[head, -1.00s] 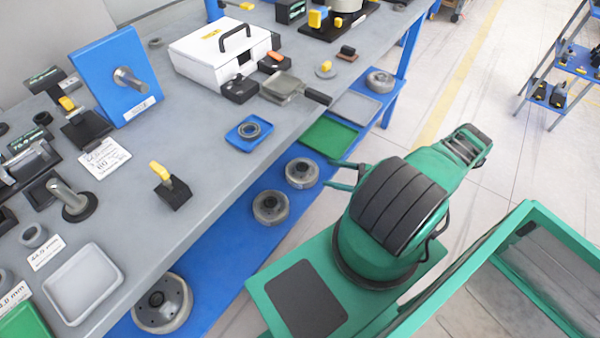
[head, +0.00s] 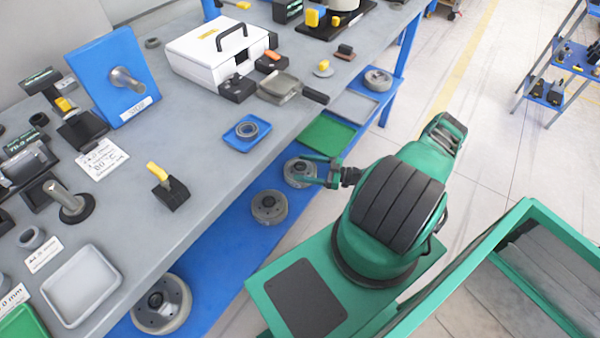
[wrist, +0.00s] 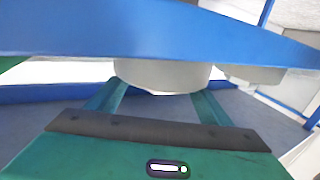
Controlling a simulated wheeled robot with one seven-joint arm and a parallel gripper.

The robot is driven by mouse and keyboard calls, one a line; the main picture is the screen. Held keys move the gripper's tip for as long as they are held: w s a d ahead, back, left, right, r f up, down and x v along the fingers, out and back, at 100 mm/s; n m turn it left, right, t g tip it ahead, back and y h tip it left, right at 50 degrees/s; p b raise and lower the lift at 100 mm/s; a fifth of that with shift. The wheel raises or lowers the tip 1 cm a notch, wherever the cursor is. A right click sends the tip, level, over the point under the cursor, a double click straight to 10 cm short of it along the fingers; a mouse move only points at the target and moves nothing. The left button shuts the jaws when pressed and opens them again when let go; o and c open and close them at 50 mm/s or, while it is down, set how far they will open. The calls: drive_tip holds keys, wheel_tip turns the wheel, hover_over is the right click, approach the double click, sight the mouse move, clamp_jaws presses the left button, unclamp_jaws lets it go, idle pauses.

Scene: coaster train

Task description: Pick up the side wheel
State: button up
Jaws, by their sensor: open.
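Several grey wheels sit on the blue lower shelf; I cannot tell by label which is the side wheel. The wheel (head: 297,173) closest to my gripper (head: 308,169) lies flat, with a dark hub. My green fingers are open and reach over its right part in the head view. In the wrist view a pale wheel (wrist: 160,76) shows ahead, between and beyond my gripper's fingertips (wrist: 158,92), its top cut off by a blue band. Contact cannot be told. Other wheels are nearer the front (head: 269,207), at bottom left (head: 162,304) and at the far end (head: 378,79).
The grey workbench (head: 215,190) overhangs the blue shelf (head: 235,240). A green mat (head: 328,133) lies just beyond the wheel. A blue tray (head: 247,134) with a ring sits near the bench edge. Open floor (head: 480,170) lies to the right.

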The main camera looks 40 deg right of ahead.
clamp_jaws()
drive_tip(key=shift+r, duration=0.15)
drive_tip(key=shift+r, duration=0.1)
